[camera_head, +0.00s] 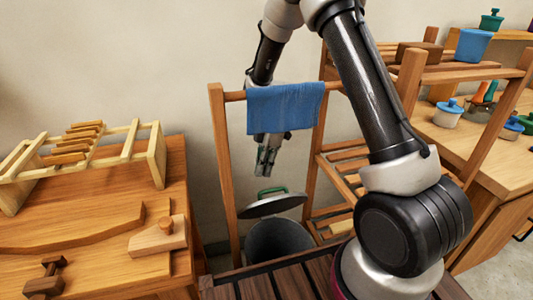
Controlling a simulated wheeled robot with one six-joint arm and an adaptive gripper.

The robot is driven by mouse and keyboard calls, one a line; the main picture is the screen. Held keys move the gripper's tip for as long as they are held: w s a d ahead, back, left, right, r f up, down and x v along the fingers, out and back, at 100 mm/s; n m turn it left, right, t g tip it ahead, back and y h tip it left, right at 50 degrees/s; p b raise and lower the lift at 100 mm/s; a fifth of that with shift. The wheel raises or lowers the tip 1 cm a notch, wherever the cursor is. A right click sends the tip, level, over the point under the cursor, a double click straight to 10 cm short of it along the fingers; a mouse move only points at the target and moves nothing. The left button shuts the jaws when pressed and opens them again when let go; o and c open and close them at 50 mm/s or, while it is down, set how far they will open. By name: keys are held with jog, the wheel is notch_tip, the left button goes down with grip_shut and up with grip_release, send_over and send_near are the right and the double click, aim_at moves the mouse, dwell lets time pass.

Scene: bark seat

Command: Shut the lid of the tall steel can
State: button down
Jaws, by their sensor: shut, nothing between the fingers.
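The tall steel can (278,241) stands on the floor in the gap between the left bench and the wooden shelf rack. Its grey lid (277,206) is raised at a tilt above the rim, and the dark inside of the can shows below it. A green handle (272,190) sits on top of the lid. My gripper (264,170) is shut and empty. It points down just above the lid's handle; in this view I cannot tell whether it touches it. A blue cloth partly hides my wrist.
The blue cloth (285,107) hangs over a wooden rail above the can. The left bench (100,215) carries a wooden rack (85,150) and a wooden plane (160,236). The shelf rack (312,170) stands close on the right. A slatted dark wood surface (262,287) lies in front.

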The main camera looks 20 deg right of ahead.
jog(key=s+f, duration=0.2)
jog(key=shift+s, duration=0.35)
